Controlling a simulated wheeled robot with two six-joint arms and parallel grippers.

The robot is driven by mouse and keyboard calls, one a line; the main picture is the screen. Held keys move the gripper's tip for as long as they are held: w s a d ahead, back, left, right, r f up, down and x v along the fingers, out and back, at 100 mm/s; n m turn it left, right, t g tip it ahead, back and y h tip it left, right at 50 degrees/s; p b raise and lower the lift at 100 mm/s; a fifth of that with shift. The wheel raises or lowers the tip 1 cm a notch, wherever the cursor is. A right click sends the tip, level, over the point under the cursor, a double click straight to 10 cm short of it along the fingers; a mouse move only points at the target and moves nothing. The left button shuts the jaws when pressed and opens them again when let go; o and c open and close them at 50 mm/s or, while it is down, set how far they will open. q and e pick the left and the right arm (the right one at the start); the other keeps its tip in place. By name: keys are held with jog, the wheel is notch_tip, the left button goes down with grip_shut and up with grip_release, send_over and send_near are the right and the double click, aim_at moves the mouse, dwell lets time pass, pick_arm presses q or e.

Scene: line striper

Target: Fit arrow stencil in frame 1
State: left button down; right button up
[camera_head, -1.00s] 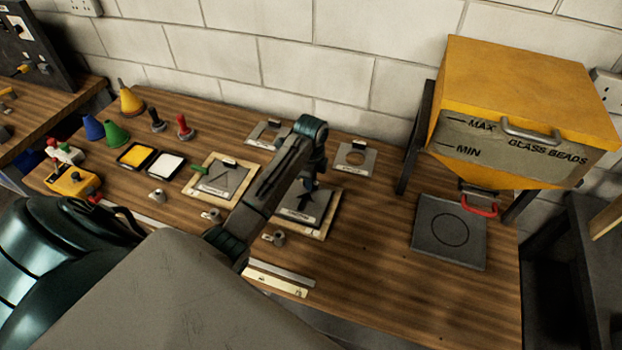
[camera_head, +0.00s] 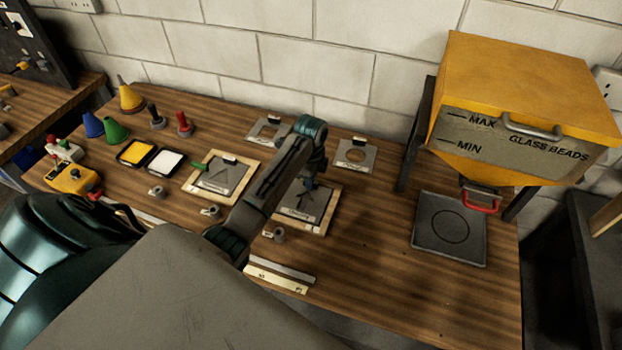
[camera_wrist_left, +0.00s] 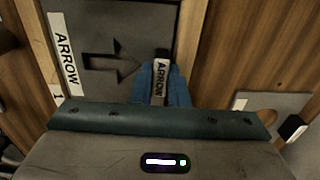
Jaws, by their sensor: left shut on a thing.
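The arrow stencil (camera_head: 318,207) is a dark grey plate with an arrow cut-out and a white label. It lies over the right wooden frame (camera_head: 318,228), roughly lined up with it; I cannot tell whether it is fully seated. My left gripper (camera_head: 309,183) is over the plate's far part. In the left wrist view, its blue fingers (camera_wrist_left: 162,82) are shut on the stencil's tab, marked ARROW. The stencil plate (camera_wrist_left: 110,82) fills the upper left there, and a "1" shows on the pale frame edge (camera_wrist_left: 58,94). The right gripper is not in view.
Another wooden frame (camera_head: 242,158) with a grey plate lies to the left. A square-hole stencil (camera_head: 262,134) and a round-hole stencil (camera_head: 356,157) lie near the wall. A yellow glass-bead hopper (camera_head: 520,100) stands at right above a grey plate (camera_head: 448,228). The front right tabletop is clear.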

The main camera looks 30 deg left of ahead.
pick_arm(q)
jog(key=shift+f, duration=0.2)
dwell(0.6)
jog(key=c, duration=1.3)
grip_release()
jog(key=shift+s, duration=0.1)
jog(key=shift+r, duration=4)
